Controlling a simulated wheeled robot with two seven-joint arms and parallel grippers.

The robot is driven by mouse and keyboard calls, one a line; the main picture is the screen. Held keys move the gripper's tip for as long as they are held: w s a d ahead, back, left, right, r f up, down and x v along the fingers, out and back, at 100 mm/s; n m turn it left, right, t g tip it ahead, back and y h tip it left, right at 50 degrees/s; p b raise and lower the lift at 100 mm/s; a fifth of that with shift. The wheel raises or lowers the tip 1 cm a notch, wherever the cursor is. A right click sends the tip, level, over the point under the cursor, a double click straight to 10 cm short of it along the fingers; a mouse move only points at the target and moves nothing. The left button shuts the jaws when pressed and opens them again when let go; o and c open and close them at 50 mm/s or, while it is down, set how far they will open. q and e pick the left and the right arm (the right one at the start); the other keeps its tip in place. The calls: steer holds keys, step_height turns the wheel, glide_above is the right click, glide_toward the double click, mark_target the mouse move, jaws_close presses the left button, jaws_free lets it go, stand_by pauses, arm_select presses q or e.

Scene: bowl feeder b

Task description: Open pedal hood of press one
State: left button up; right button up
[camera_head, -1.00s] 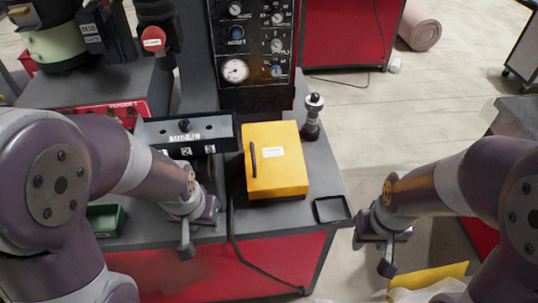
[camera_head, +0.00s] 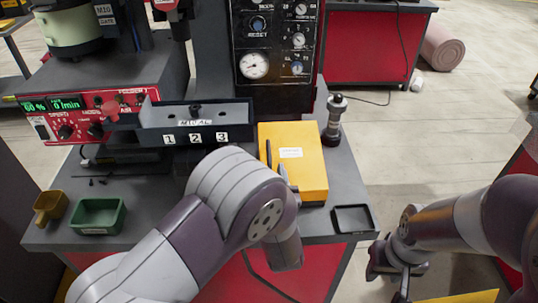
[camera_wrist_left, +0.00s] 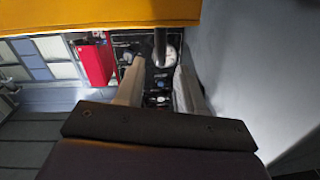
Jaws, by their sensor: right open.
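The yellow hood (camera_head: 308,158) with a white label sits closed on the press table. Its dark handle (camera_head: 268,153) stands along its left edge. My left gripper (camera_head: 284,178) is at the hood's left side by the handle, mostly hidden behind my own arm in the head view. In the left wrist view its two fingers (camera_wrist_left: 158,85) are apart. A dark bar, seemingly the handle (camera_wrist_left: 160,46), shows between and beyond them under the yellow hood (camera_wrist_left: 100,14); I cannot tell whether they touch it. My right gripper (camera_head: 394,276) is open and empty off the table's right side.
A black knob post (camera_head: 334,120) stands right of the hood, and a small black tray (camera_head: 353,219) lies at the front right corner. A numbered dark bin (camera_head: 195,122) is left of the hood. A green tray (camera_head: 98,215) and a brown scoop (camera_head: 50,207) are at far left.

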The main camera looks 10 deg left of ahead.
mark_target(271, 162)
arm_select(q)
steer(key=x, duration=0.6)
steer(key=shift+w, duration=0.1)
jaws_close()
